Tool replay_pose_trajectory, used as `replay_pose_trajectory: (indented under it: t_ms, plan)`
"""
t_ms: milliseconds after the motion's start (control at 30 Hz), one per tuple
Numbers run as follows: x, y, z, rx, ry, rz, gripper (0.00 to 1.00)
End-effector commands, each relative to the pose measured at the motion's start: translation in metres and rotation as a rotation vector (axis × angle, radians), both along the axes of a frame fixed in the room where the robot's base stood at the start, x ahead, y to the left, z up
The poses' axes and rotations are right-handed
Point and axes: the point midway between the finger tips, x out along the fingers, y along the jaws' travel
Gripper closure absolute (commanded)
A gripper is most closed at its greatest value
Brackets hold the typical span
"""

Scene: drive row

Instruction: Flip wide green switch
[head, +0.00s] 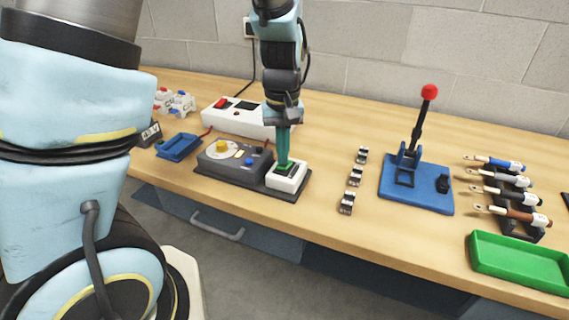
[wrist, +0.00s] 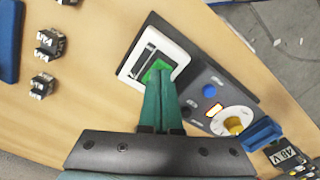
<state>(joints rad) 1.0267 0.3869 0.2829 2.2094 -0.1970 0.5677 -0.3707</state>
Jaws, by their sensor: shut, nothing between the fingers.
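The wide green switch (wrist: 156,71) sits in a white housing at one end of a dark grey control box. In the head view the green switch (head: 285,167) shows just below my fingertips, partly hidden by them. My gripper (head: 283,163) points down at it with its teal fingers together and nothing between them. In the wrist view my gripper (wrist: 160,84) has its tips at the lower edge of the green rocker. I cannot tell whether they touch it or hover just above.
The box also carries a yellow knob (head: 222,146) and a blue button (head: 249,161). A white device (head: 230,117) stands behind. Small dark blocks (head: 355,176), a blue lever stand (head: 415,190), a screwdriver rack (head: 520,205) and a green tray (head: 518,262) lie to the right.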

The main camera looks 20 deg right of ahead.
Motion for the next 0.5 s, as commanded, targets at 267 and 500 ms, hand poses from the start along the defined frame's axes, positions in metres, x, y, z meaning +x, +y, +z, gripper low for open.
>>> replay_pose_trajectory:
  t_ms: [267,500]
  plan:
    - [-0.0001,0.0001,-0.0047,0.0,0.0,0.0,1.0]
    - [0.0,0.0,-0.0062,0.0,0.0,0.0,1.0]
